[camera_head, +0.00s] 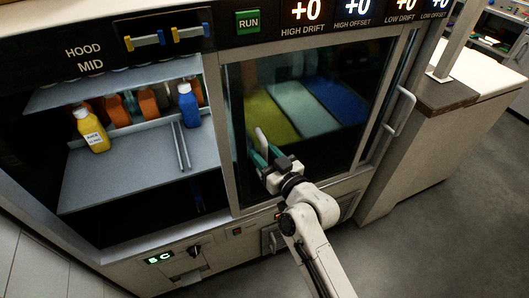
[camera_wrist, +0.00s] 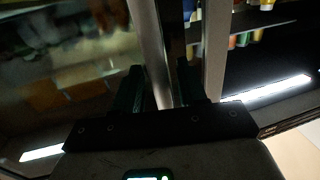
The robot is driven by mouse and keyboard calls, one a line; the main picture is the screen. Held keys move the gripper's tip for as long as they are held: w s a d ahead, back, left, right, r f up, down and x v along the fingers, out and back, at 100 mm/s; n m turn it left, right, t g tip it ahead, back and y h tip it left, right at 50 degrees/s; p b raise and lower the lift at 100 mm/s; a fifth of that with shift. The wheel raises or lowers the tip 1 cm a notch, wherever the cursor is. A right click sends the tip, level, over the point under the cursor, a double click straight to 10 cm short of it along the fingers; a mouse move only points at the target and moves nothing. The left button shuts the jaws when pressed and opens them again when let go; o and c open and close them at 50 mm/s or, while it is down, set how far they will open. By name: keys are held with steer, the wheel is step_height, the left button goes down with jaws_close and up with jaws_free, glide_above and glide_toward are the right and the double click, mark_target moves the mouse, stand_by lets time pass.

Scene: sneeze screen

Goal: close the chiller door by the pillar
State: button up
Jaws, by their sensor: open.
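The chiller's glass door (camera_head: 305,100) covers the right bay, on the side by the pillar (camera_head: 455,40). A metal bar handle (camera_head: 402,112) is at the chiller's right edge. I cannot tell whether this door is fully shut. My gripper (camera_head: 258,150) is open in front of the lower left part of the glass, near the upright metal frame (camera_head: 226,130). In the wrist view, a pale upright strip (camera_wrist: 150,45) shows between the open fingers (camera_wrist: 158,88), and another upright strip (camera_wrist: 215,45) is to the right. Contact cannot be told.
The left bay is open, with a yellow bottle (camera_head: 91,130), a blue bottle (camera_head: 187,105) and orange bottles (camera_head: 148,104) on its shelf (camera_head: 140,170). A counter (camera_head: 445,95) stands at the right. The floor (camera_head: 450,220) at the lower right is clear.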

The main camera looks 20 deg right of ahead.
jaws_close()
stand_by(0.3)
stand_by(0.3)
